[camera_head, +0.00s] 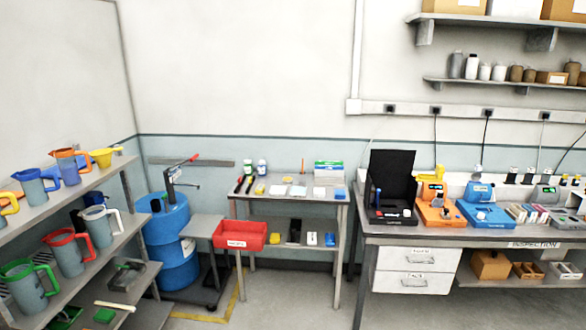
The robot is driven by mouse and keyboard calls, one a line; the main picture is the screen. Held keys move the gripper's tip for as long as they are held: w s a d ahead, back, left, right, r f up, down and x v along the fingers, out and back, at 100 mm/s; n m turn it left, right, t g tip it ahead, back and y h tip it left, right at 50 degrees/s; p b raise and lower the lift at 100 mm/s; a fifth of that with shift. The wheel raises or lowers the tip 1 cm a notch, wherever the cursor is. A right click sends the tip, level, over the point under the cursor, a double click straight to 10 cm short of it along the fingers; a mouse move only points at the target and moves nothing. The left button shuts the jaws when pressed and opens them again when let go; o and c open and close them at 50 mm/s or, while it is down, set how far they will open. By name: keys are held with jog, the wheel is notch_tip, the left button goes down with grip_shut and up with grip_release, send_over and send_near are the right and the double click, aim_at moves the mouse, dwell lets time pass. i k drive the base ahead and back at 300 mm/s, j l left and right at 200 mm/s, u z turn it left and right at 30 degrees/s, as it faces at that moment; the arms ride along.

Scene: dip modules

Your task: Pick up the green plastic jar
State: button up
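I cannot pick out a green plastic jar for certain. Two small bottles stand at the back of the small grey table: a left bottle (248,169) with some dark colour on it, too small to read, and a right bottle (262,168) with a blue part. A grey jug with a green rim and handle (29,288) stands on the lower left shelf. A green flat item (104,315) lies on the bottom shelf. My gripper is not in view.
The small table (290,192) carries papers and small items. A red bin (239,235) and blue drum (168,235) stand to its left. A long workbench (450,240) with orange and blue devices is on the right. Some floor between them is clear.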

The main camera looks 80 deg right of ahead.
aim_at(248, 166)
jog(key=z, duration=2.45)
jog(key=i+j+z, duration=0.1)
jog(key=i, duration=0.5)
jog(key=i+j+z, duration=0.1)
jog(key=i+j, duration=0.25)
jog(key=i, duration=0.25)
jog(key=i+j, duration=0.25)
jog(key=i, duration=0.3)
jog(key=i+j+z, duration=0.15)
jog(key=i+j, duration=0.15)
jog(key=i, duration=0.3)
jog(key=i+j+z, duration=0.1)
jog(key=i+j, duration=0.25)
jog(key=i, duration=0.2)
jog(key=i+j+z, duration=0.1)
jog(key=i+j, duration=0.3)
jog(key=i, duration=0.15)
